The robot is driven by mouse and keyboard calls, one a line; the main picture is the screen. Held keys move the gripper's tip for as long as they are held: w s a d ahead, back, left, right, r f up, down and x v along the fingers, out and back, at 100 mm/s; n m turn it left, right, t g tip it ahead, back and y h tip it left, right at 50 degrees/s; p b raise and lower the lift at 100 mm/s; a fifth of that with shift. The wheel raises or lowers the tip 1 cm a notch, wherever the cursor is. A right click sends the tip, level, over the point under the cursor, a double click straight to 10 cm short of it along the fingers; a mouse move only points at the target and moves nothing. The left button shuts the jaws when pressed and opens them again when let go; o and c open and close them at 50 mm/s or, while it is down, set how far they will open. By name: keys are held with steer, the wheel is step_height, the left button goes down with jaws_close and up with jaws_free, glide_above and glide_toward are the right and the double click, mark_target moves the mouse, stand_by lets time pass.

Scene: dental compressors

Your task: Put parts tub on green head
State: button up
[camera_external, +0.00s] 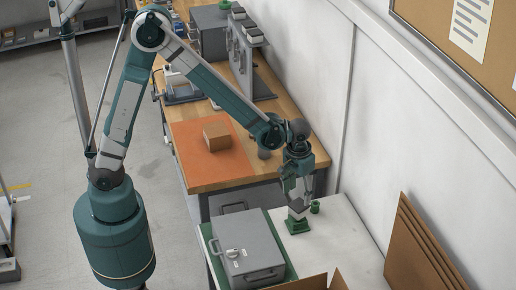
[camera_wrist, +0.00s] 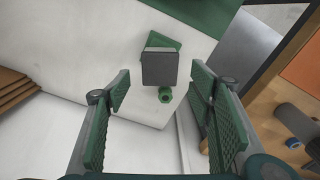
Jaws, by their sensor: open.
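A green square-based piece (camera_external: 297,227) stands on the white table below my gripper (camera_external: 297,197); it appears to be the green head. In the wrist view a dark grey square block (camera_wrist: 160,68) sits over the green base (camera_wrist: 166,43), hiding most of it. A small green round piece (camera_external: 315,207) stands just beside it; it also shows in the wrist view (camera_wrist: 165,95). I cannot tell for sure which piece is the parts tub. My gripper points down, its two green pads (camera_wrist: 160,105) wide apart with nothing gripped between them.
A grey case (camera_external: 240,250) with handles lies on a green mat left of the head. Brown panels (camera_external: 425,250) lean at the right. The wooden bench behind holds an orange mat with a cardboard box (camera_external: 217,136). White table around the head is partly clear.

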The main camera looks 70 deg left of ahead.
mark_target(297, 206)
steer(key=shift+s+r, duration=0.1)
steer(key=shift+r, duration=1.55)
steer(key=shift+r, duration=0.1)
steer(key=s+a+r+m+t, duration=0.1)
steer(key=s+a+r+t, duration=0.1)
steer(key=s+a+r, duration=0.35)
steer(key=s+a+r+m+t, duration=0.1)
steer(key=s+a+r, duration=0.1)
steer(key=s+r, duration=0.6)
steer(key=s+a+r+m+t, duration=0.1)
steer(key=s+a+r, duration=0.1)
steer(key=s, duration=0.5)
steer(key=s+a+r+m+t, duration=0.1)
steer(key=s+a+r+t, duration=0.1)
steer(key=s, duration=0.5)
steer(key=shift+s+a+r+t, duration=0.3)
steer(key=shift+a+r, duration=0.2)
steer(key=shift+a, duration=0.45)
